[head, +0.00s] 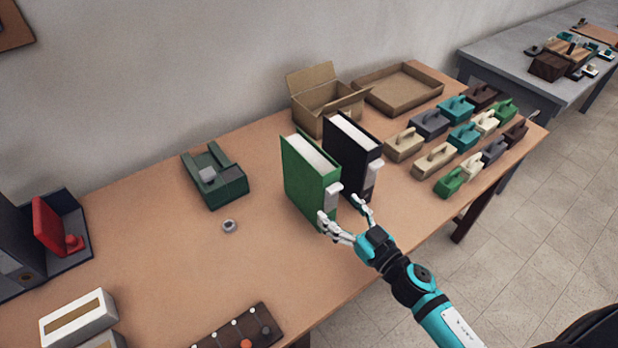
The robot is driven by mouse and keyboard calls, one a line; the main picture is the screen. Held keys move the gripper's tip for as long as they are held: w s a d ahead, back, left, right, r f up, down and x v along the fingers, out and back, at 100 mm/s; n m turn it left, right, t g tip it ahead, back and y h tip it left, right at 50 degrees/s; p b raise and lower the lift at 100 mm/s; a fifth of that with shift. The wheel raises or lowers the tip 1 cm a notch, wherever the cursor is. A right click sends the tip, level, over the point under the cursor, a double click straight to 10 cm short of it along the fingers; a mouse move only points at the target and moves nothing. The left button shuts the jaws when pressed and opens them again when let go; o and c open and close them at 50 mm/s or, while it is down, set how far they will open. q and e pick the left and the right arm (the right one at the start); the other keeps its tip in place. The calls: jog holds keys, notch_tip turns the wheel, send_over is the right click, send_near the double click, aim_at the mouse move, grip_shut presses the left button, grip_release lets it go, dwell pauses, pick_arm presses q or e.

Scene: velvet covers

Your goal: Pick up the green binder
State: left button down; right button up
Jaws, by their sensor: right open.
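The green binder (309,182) stands upright on the wooden table, with white paper showing along its top. A black binder (347,155) stands upright just to its right, with a small gap between them. My right gripper (343,207) is open at the near end of the binders. Its left finger is at the green binder's lower near edge, and its right finger is near the black binder's lower edge. I cannot tell whether either finger touches. My left gripper is not in view.
An open cardboard box (323,98) and a shallow cardboard tray (399,89) stand behind the binders. Several handled blocks (435,160) fill the right side. A green device (216,178) and a small grey knob (229,226) are left. The table between is clear.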

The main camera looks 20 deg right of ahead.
aim_at(330, 200)
jog(key=x, duration=0.5)
jog(key=shift+p, duration=0.3)
jog(key=x, duration=0.5)
jog(key=shift+w+d+p, duration=0.2)
jog(key=shift+w+p, duration=0.1)
jog(key=shift+p, duration=0.05)
jog(key=shift+c, duration=0.3)
jog(key=shift+c, duration=1)
grip_shut()
